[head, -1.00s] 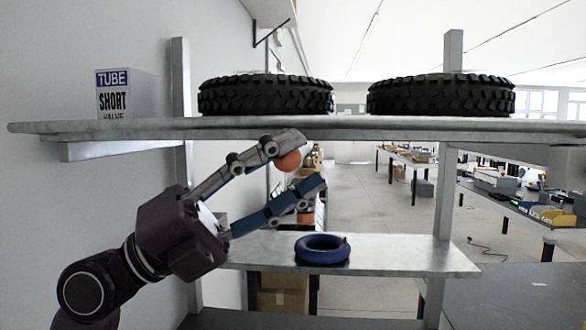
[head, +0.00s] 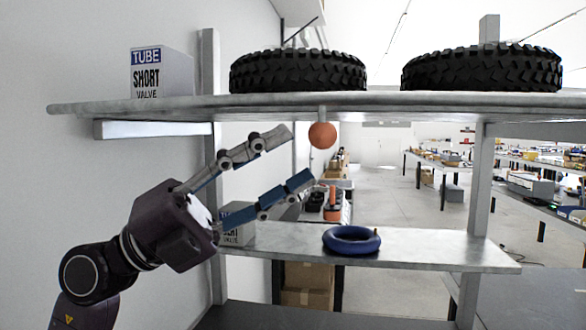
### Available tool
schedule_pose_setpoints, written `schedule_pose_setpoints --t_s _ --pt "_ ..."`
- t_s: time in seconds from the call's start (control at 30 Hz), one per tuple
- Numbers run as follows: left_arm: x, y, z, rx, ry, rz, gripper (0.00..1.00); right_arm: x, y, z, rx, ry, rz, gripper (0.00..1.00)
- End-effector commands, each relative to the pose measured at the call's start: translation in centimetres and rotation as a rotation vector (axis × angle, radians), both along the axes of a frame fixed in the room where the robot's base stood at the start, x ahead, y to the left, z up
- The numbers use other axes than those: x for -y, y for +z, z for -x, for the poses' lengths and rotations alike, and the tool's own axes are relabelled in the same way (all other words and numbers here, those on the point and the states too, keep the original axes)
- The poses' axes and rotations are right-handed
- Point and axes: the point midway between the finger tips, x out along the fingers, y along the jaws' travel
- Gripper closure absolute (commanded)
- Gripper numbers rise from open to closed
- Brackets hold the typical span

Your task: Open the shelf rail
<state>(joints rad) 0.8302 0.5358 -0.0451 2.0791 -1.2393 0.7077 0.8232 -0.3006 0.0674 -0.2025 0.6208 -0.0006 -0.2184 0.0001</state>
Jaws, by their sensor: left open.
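The upper shelf (head: 300,107) spans the view and carries two black tyres. An orange ball-shaped knob (head: 322,135) hangs on a short stem under its front edge, near the middle. My left gripper (head: 300,158) is open and empty, with one finger above the other. Its fingertips are just left of the knob and apart from it in the picture. A light metal rail (head: 152,129) shows under the shelf's left end. My right gripper is not in view.
Tyres (head: 298,71) and (head: 482,69) and a tube box (head: 160,73) sit on the upper shelf. A blue ring (head: 351,239) and a partly hidden box (head: 238,224) rest on the lower shelf (head: 440,250). Grey posts (head: 479,190) bound the shelving.

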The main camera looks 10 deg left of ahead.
Motion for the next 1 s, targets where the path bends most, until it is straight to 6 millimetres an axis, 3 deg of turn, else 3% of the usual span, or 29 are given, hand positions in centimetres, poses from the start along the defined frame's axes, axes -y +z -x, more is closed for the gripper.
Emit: schedule_pose_setpoints --t_s 0.4,1.0 --pt "-2.3 -1.7 0.1 0.000 0.001 -0.001 0.59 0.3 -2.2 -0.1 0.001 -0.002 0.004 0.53" --pt "-2.4 -1.6 0.1 0.002 -0.001 0.000 0.59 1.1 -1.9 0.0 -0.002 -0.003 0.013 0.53"
